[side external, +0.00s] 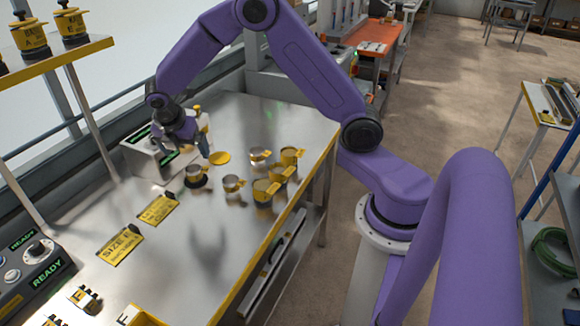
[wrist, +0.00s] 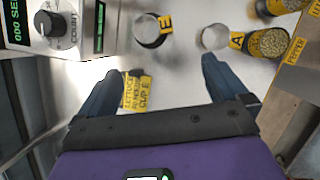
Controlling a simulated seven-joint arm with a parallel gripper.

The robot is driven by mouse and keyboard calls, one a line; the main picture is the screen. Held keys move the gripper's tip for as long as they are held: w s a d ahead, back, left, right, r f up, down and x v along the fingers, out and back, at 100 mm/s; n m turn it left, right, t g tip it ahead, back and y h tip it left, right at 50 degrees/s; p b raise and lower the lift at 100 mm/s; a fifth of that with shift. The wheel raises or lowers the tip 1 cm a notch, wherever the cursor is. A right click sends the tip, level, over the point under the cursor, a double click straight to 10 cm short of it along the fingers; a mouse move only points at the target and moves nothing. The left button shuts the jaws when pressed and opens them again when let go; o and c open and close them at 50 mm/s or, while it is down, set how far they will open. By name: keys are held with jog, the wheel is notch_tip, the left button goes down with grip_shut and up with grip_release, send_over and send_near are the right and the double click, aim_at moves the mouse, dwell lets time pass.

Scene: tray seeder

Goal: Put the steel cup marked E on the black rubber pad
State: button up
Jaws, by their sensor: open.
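The steel cup marked E (wrist: 150,30) shows in the wrist view with a yellow E tab. A dark crescent along its lower edge looks like the black rubber pad (wrist: 152,44). In the side view a steel cup (side external: 194,172) with a yellow tab stands upright on the round black rubber pad (side external: 196,183); its letter is too small to read there. By its place it matches the E cup. My gripper (side external: 188,150) is open above and just behind this cup, apart from it. In the wrist view my gripper (wrist: 160,66) has nothing between its fingers.
A steel cup marked A (wrist: 216,37) stands to the right of E. Several cups, some filled, stand farther right, including one filled cup (wrist: 268,43). The seed counter box (side external: 142,158) is close to my gripper. Yellow cards (side external: 120,245) lie on the steel table; its middle front is clear.

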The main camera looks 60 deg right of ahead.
jog(key=s+a+r+m+y, duration=0.1)
jog(key=s+a+r+m, duration=0.15)
jog(key=s, duration=0.35)
jog(key=s+a+r+m+y, duration=0.1)
jog(key=s+a+r, duration=0.2)
jog(key=s+a, duration=0.15)
jog(key=s+d+r+m+y, duration=0.1)
jog(key=s+m, duration=0.2)
jog(key=s, duration=1)
jog(key=s+d+r+m+g+y, duration=0.1)
jog(key=s+m, duration=0.2)
jog(key=s, duration=1)
jog(key=shift+d+r+g, duration=0.15)
jog(key=shift+d+g, duration=0.1)
jog(key=shift+g, duration=0.05)
